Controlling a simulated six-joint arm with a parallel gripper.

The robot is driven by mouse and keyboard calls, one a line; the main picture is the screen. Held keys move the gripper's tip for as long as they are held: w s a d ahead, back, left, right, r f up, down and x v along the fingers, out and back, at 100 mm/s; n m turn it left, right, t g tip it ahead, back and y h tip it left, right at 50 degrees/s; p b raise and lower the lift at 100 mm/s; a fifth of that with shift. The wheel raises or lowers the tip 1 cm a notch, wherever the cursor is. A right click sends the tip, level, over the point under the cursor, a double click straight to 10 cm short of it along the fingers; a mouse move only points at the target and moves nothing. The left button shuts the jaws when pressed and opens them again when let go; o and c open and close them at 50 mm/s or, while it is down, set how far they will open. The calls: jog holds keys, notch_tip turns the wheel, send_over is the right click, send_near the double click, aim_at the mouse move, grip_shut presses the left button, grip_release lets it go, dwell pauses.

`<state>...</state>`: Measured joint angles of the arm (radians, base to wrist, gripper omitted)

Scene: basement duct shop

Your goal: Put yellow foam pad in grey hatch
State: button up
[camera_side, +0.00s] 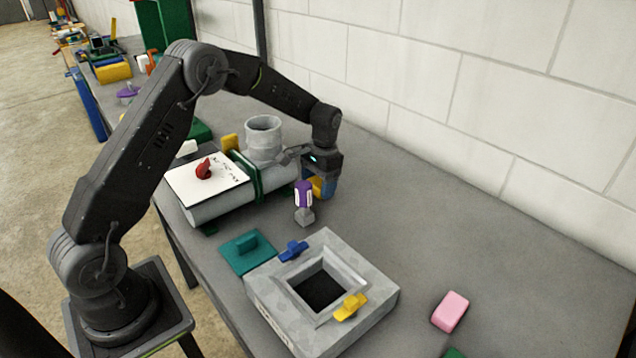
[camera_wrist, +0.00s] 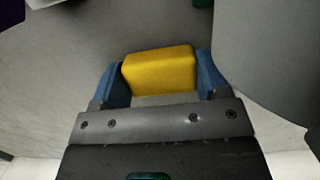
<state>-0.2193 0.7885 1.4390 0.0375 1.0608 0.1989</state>
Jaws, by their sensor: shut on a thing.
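A yellow foam pad (camera_wrist: 160,72) sits between the two blue fingers of my gripper (camera_wrist: 162,78) in the wrist view. In the side view my gripper (camera_side: 322,186) is shut on the pad (camera_side: 315,186), which is partly hidden by the near finger. The gripper is beside the right end of the grey duct, behind the hatch. The grey hatch (camera_side: 375,303) is a square block with a dark square opening (camera_side: 319,288). A blue clip (camera_side: 293,250) and a yellow clip (camera_side: 350,307) sit on its rim.
A purple-handled tool (camera_side: 303,196) stands between gripper and hatch. The grey duct (camera_side: 222,208) bears a white sheet with a red knob (camera_side: 204,168). A teal piece (camera_side: 247,250) lies left of the hatch.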

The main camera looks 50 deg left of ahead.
jog(key=shift+f, duration=0.15)
jog(key=o, duration=0.9)
